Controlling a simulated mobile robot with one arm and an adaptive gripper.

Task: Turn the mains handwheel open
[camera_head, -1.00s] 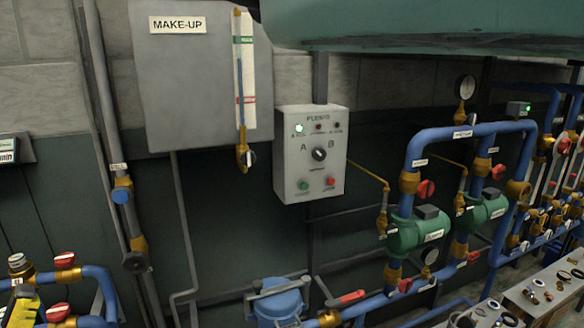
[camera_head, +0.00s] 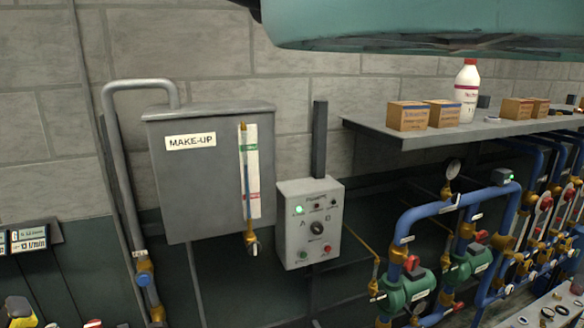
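No handwheel that I can identify as the mains one shows now. A grey pipe runs down the left side of the make-up tank (camera_head: 210,215). Low on this pipe is a brass valve (camera_head: 145,267) with a blue round knob (camera_head: 143,280), under a small label (camera_head: 139,254) too small to read. More brass (camera_head: 157,314) shows below it at the bottom edge. The dark round wheel lower on this pipe in the earlier view is now outside the picture. My gripper is not in view.
A grey control box (camera_head: 309,245) with a green lamp hangs right of the tank. A shelf (camera_head: 400,138) with boxes and a white bottle (camera_head: 467,92) is at the right. Blue pipework (camera_head: 440,209) with green pumps (camera_head: 405,294) stands below it. A display (camera_head: 30,238) is at the left.

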